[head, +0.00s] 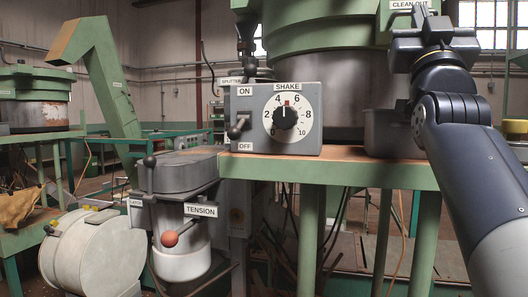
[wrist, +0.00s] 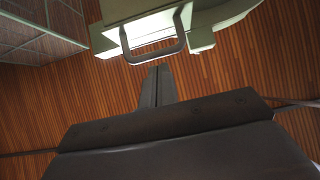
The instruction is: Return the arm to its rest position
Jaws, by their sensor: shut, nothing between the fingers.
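My arm (head: 465,150) rises along the right side of the head view. My gripper (head: 432,25) is at its top, in front of the green hopper just below the CLEAN OUT label (head: 409,5). In the wrist view my gripper (wrist: 158,72) shows its two fingers together, shut and empty. A grey bar handle (wrist: 157,55) on a pale green panel (wrist: 130,15) lies just beyond the fingertips in the picture. I cannot tell the exact gap between them.
A control box with a SHAKE dial (head: 286,116) and an ON/OFF switch (head: 239,125) stands on the green-framed bench (head: 350,172) beside the hopper (head: 320,60). A TENSION unit with a red-knobbed lever (head: 170,238) is lower left.

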